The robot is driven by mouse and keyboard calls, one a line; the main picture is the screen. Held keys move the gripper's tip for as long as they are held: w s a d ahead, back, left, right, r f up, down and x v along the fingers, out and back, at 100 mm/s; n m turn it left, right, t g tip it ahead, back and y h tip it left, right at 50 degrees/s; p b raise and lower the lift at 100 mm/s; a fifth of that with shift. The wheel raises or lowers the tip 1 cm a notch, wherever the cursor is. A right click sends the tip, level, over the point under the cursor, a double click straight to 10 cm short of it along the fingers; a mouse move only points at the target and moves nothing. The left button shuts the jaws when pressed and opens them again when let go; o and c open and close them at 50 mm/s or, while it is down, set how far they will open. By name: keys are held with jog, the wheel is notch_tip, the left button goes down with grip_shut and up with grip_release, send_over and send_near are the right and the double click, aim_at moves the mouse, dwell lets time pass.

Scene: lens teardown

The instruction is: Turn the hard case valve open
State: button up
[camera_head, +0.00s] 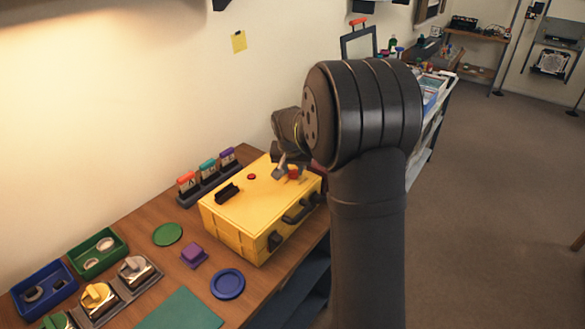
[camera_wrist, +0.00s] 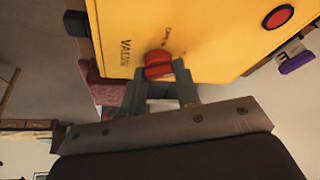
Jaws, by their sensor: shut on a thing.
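The yellow hard case (camera_head: 250,205) stands closed on the wooden bench in the head view. Its valve is a red knob (camera_wrist: 158,65) near a corner of the lid, with small printed lettering beside it in the wrist view. The valve (camera_head: 293,173) also shows in the head view, partly covered by my gripper. My gripper (camera_head: 281,170) is at the valve. In the wrist view its two fingers (camera_wrist: 160,76) are shut on the knob, one on each side. The exact angle of the knob is hard to tell.
A separate red button (camera_wrist: 278,17) sits on the lid. A black handle piece (camera_head: 228,193) is also on the lid. Coloured tagged holders (camera_head: 208,172) stand behind the case. A purple block (camera_head: 193,254), green disc (camera_head: 168,235) and blue dish (camera_head: 228,284) lie left and in front.

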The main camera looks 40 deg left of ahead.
jog(key=n+g+y, duration=0.1)
jog(key=n, duration=0.5)
jog(key=shift+w+d+g+y, duration=0.15)
jog(key=shift+g+y, duration=0.25)
jog(key=n+g, duration=0.1)
jog(key=n, duration=0.2)
jog(key=n+g, duration=0.1)
jog(key=n, duration=0.2)
jog(key=shift+w, duration=0.1)
jog(key=o, duration=1)
jog(key=v, duration=1.7)
jog(key=shift+w+d, duration=0.2)
jog(key=shift+d, duration=0.25)
jog(key=shift+f, duration=0.1)
